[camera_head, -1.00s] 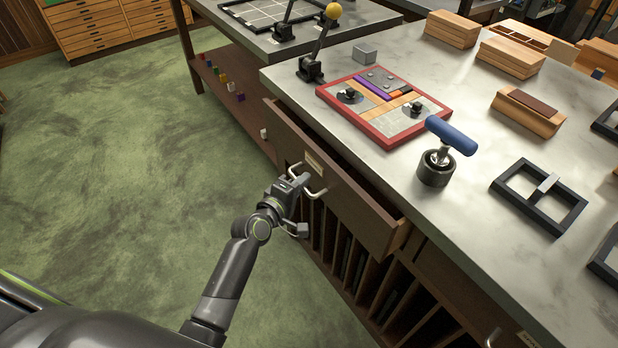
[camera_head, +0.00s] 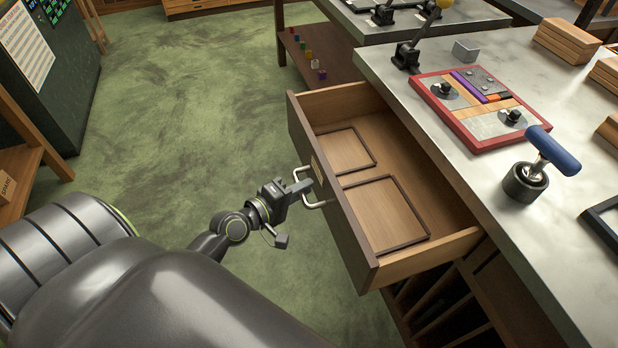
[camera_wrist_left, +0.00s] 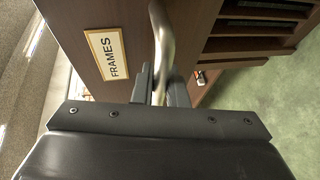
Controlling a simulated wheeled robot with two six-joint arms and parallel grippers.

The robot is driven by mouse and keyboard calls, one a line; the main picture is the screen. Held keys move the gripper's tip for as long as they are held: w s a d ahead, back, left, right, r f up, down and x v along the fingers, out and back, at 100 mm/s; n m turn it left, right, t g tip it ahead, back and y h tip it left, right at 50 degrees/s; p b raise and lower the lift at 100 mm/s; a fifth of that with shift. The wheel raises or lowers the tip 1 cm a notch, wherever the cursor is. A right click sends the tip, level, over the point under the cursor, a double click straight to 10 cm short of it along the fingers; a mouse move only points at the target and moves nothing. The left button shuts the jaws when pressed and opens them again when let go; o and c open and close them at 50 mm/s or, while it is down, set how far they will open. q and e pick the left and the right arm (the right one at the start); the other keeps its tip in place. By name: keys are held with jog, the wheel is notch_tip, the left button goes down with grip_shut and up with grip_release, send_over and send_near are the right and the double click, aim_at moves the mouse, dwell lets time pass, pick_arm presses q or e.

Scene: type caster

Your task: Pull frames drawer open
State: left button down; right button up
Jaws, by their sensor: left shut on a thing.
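The frames drawer (camera_head: 455,244) stands well out of the bench in the head view. Two thin dark rectangular frames lie flat inside it, a smaller one (camera_head: 371,163) at the far end and a larger one (camera_head: 424,214) nearer. My left gripper (camera_head: 299,187) is at the drawer front, shut on the metal handle (camera_head: 322,204). In the left wrist view, the handle (camera_wrist_left: 162,40) passes between the two fingers (camera_wrist_left: 160,88), beside a label (camera_wrist_left: 108,57) reading FRAMES. My right gripper is not in view.
The stone-topped bench (camera_head: 440,132) holds a red-bordered tray (camera_head: 470,143) and a blue-handled tool (camera_head: 553,150). A lever device (camera_head: 406,56) stands at the bench corner. Green floor (camera_head: 190,110) left of the drawer is clear.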

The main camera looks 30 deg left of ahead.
pick_arm(q)
jog(key=c, duration=1.5)
grip_release()
jog(key=shift+o, duration=0.2)
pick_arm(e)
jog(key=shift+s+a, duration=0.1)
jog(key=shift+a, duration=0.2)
